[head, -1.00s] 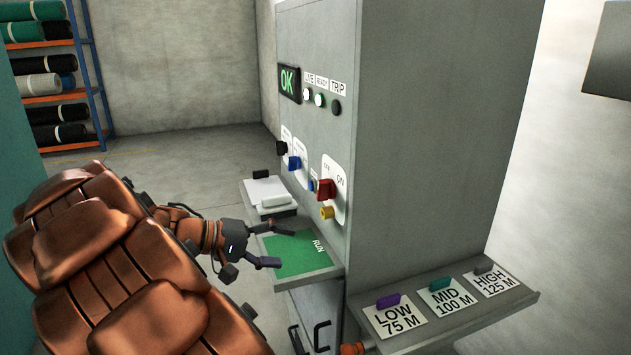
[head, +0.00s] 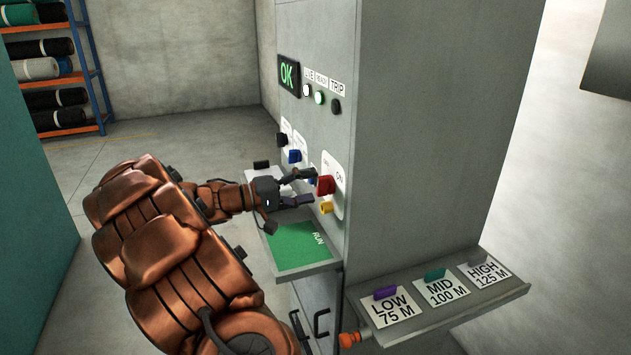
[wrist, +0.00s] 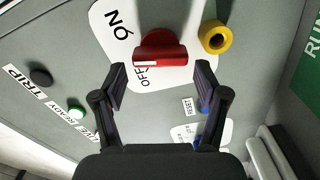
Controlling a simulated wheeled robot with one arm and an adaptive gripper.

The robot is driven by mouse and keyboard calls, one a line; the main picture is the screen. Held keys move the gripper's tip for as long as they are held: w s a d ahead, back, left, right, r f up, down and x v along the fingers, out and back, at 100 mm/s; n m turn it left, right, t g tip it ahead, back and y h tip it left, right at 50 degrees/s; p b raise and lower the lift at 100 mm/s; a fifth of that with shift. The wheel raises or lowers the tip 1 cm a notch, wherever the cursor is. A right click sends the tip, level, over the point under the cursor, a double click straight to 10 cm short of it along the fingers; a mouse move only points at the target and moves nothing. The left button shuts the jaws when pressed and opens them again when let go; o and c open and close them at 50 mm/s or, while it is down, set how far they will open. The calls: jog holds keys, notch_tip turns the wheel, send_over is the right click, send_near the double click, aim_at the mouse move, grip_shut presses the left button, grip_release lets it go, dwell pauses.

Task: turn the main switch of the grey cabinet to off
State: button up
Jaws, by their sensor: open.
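The main switch is a red handle (head: 326,186) on a white plate (head: 337,172) on the front of the grey cabinet (head: 420,130). In the wrist view the red handle (wrist: 160,50) lies across the picture, with a white mark at its left end. The ON label (wrist: 119,25) is at upper left of it, and the OFF label is just below, partly covered by the handle. My gripper (head: 308,186) is open and empty, its fingers pointing at the handle. In the wrist view the fingertips (wrist: 160,75) are on either side below the handle, apart from it.
A yellow knob (wrist: 215,37) sits close beside the switch. Blue (head: 294,156) and black (head: 282,140) knobs are farther along the panel. A green RUN shelf (head: 300,245) juts out below my gripper. A side shelf (head: 510,296) holds LOW, MID and HIGH cards.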

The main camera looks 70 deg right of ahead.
jog(key=shift+x, duration=1.05)
jog(key=c, duration=0.9)
jog(key=shift+o, duration=0.2)
